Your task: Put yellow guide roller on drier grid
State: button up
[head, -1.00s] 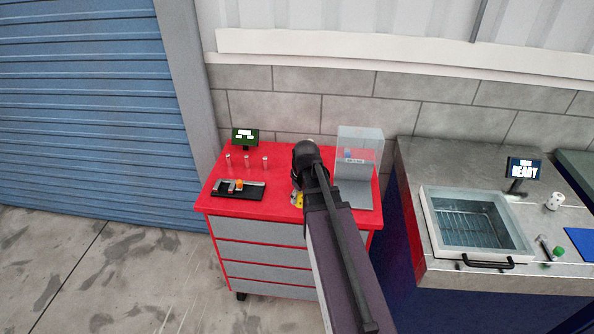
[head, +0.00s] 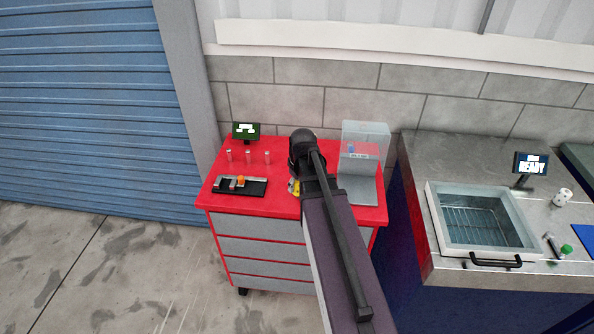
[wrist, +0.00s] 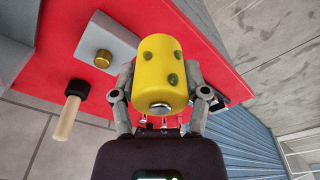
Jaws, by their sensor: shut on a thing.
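The yellow guide roller (wrist: 160,70) is a yellow cylinder with dark round spots and a metal end. In the wrist view it sits between the two fingers of my gripper (wrist: 158,97), which are shut on it. In the head view only a small yellow bit of the roller (head: 294,187) shows beside my arm, over the red cabinet top; my arm hides most of my gripper. The drier grid (head: 470,222) is a wire rack inside the open grey basin (head: 437,222) on the metal bench at the right, well apart from my gripper.
The red cabinet (head: 235,202) carries a black tray (head: 254,189) with small parts, several upright pegs, a small display (head: 246,132) and a clear-covered box (head: 366,140). The metal bench (head: 450,150) holds a READY screen (head: 531,165), a white cup (head: 562,197) and a green-capped item (head: 566,250).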

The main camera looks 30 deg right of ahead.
jog(key=w+d+n, duration=0.2)
jog(key=w+n, duration=0.1)
jog(key=w, duration=0.4)
jog(key=w+d+n, duration=0.3)
jog(key=w, duration=0.4)
jog(key=shift+w+d+r+n+y, duration=0.15)
jog(key=shift+w+d+n+y, duration=0.15)
jog(key=shift+w+y, duration=0.1)
jog(key=shift+s, duration=0.1)
notch_tip(320, 180, down, 6)
jog(key=b, duration=0.6)
jog(key=shift+f, duration=0.3)
jog(key=shift+f+b, duration=1.75)
jog(key=shift+b, duration=0.15)
jog(key=shift+f, duration=0.2)
jog(key=o, duration=1.3)
jog(key=shift+r, duration=0.1)
